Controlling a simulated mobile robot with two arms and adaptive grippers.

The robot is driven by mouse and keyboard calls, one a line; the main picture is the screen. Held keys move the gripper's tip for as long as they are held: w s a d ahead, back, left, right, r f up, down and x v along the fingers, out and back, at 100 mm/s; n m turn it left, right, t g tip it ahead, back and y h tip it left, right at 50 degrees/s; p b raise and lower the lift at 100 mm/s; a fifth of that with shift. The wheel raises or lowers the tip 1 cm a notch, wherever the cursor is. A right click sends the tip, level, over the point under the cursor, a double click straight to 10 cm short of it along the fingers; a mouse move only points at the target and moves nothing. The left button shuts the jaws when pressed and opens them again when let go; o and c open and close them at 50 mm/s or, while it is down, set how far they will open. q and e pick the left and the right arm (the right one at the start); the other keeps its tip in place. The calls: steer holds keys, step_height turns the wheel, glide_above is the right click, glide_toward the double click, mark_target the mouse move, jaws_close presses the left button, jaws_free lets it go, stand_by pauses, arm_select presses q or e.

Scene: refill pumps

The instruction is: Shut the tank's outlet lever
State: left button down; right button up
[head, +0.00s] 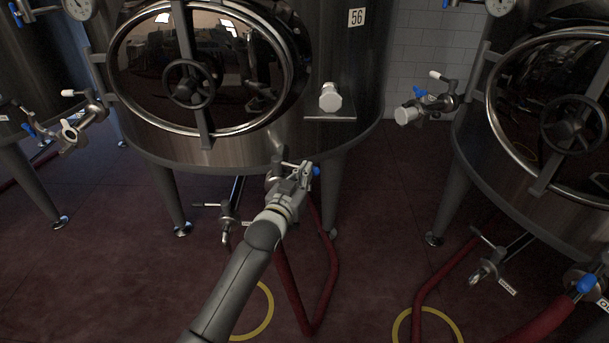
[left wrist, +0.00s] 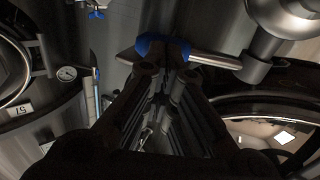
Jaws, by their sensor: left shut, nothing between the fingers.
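The steel tank (head: 235,148) with plate 56 fills the upper middle of the head view. Its outlet valve (head: 273,180) sits at the lower front, partly hidden by my left gripper. My left gripper (head: 299,172) is shut and empty, right at the lever. In the left wrist view, the lever's metal rod (left wrist: 215,60) runs sideways from a valve body, with its blue part (left wrist: 160,44) just past the fingertips (left wrist: 167,69). I cannot tell whether they touch. My right gripper is not in view.
A red hose (head: 329,262) hangs below the tank between its legs. A small drain valve (head: 228,220) is left of my gripper. A white-capped item (head: 330,98) stands on a small shelf (head: 330,117). Another tank (head: 478,150) stands at the right. Yellow rings mark the floor.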

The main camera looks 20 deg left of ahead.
arm_select(q)
steer(key=w, duration=0.1)
steer(key=w+d+p, duration=0.1)
steer(key=w, duration=0.1)
steer(key=shift+r, duration=0.15)
steer(key=shift+w+d, duration=0.1)
steer(key=shift+w, duration=0.4)
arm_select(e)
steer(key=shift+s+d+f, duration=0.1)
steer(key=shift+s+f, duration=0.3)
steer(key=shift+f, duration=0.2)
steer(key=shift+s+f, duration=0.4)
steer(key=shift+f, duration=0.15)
arm_select(q)
steer(key=shift+s, duration=0.1)
